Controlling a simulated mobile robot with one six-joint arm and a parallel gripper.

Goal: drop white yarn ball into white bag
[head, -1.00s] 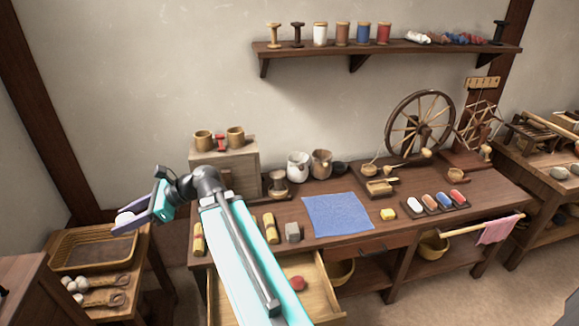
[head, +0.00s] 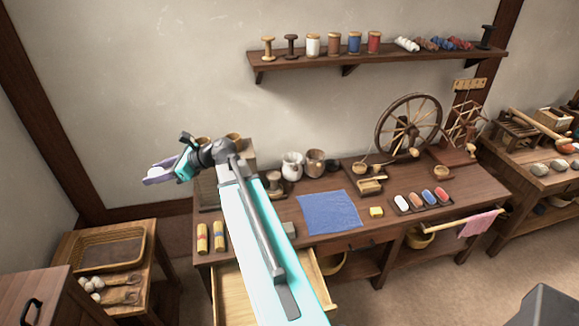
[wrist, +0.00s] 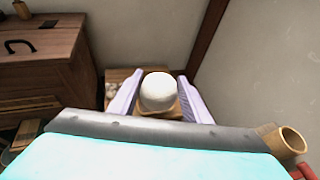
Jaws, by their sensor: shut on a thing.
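My gripper (head: 160,173) is shut on the white yarn ball (wrist: 158,91), which sits between the two lavender fingers in the wrist view. The gripper is raised at the left, apart from the workbench, high above the basket side table. In the head view the ball is mostly hidden by the fingers. The white bag (head: 292,166) stands upright with its mouth open at the back of the workbench, well to the right of my gripper. A similar brown bag (head: 315,163) stands beside it on the right.
The workbench (head: 385,198) carries a blue cloth (head: 329,212), a spinning wheel (head: 408,125) and a tray of coloured rolls. A wooden box with cups is partly hidden behind my arm. An open drawer (head: 237,300) juts out in front. A shelf (head: 370,60) with spools hangs above.

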